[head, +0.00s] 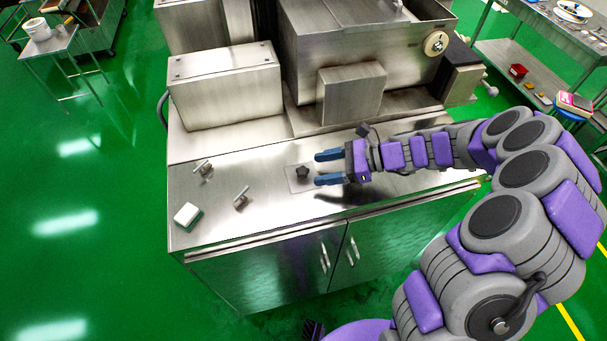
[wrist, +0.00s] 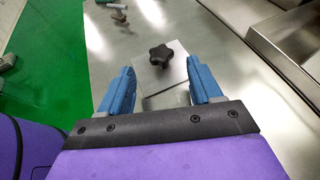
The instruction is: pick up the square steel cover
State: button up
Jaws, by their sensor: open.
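The square steel cover (head: 296,185) lies flat on the steel bench top, with a dark star-shaped knob (head: 303,172) at its middle. The cover (wrist: 177,73) and its knob (wrist: 160,55) also show in the wrist view, just beyond the fingertips and between their lines. My gripper (head: 322,168) has blue fingers and is open and empty. It points left at the cover's right side, apart from the knob. In the wrist view the two blue fingers of my gripper (wrist: 160,80) are spread wide.
The steel bench (head: 240,222) has two T-handled metal parts (head: 240,198) (head: 204,169) left of the cover. A white and green block (head: 187,215) lies near the left corner. Steel machine housings (head: 225,85) stand behind. A box-shaped part (head: 350,92) sits above the arm.

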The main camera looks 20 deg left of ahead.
aim_at(308, 170)
jog(key=x, duration=0.4)
jog(key=shift+a, duration=0.35)
jog(key=shift+d, duration=0.1)
jog(key=shift+c, duration=0.3)
jog(key=shift+d, duration=0.15)
jog(key=c, duration=0.3)
jog(key=shift+w, duration=0.1)
grip_shut()
